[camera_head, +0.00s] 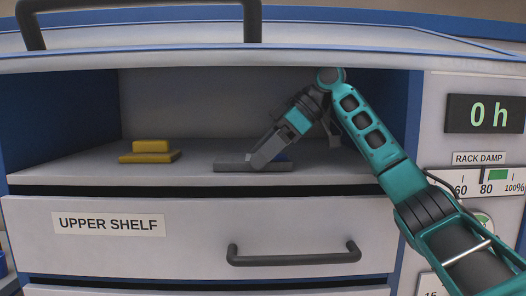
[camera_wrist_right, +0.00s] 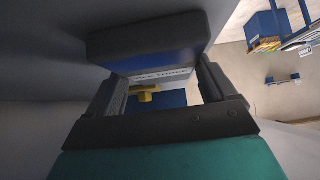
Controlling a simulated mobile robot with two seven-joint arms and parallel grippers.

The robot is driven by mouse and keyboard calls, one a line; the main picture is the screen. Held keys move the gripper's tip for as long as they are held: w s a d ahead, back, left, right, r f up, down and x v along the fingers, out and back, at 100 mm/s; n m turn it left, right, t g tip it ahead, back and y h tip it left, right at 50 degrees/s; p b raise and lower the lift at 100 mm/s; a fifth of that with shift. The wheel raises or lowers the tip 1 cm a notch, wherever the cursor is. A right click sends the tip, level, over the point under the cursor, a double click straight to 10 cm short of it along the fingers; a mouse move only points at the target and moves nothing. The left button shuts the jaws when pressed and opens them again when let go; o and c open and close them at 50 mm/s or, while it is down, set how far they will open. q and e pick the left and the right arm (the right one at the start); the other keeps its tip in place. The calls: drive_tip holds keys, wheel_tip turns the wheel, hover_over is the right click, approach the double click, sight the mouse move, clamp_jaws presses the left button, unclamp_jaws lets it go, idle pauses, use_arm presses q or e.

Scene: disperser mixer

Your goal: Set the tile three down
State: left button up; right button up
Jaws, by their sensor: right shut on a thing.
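Tile three is a flat grey slab (camera_head: 230,167) with a blue raised part on it, in the open shelf bay in the head view. In the wrist view its dark slab (camera_wrist_right: 150,38) and blue part with a partly readable "THREE" label are close in front of the fingers. My right gripper (camera_head: 266,155) reaches in from the right and is shut on tile three; its two fingers also show in the wrist view (camera_wrist_right: 165,88), one on each side of the blue part. The slab lies level at the shelf surface; whether it touches is hard to tell. My left gripper is not in view.
A yellow tile (camera_head: 150,153) rests on the shelf (camera_head: 195,161) to the left, with a gap between. Below is a drawer (camera_head: 195,228) labelled "UPPER SHELF". The cabinet top (camera_head: 330,42) overhangs the bay. A panel at right shows "0 h" (camera_head: 488,115).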

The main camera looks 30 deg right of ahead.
drive_tip(key=shift+r, duration=0.1)
drive_tip(key=o, duration=1.1)
drive_tip(key=shift+f, duration=0.2)
drive_tip(key=o, duration=0.3)
drive_tip(key=shift+s+d+r, duration=0.15)
drive_tip(key=shift+d+r, duration=0.05)
drive_tip(key=shift+r, duration=0.25)
drive_tip(key=v, duration=0.6)
drive_tip(key=shift+s+d+r, duration=0.15)
drive_tip(key=shift+d+r, duration=0.1)
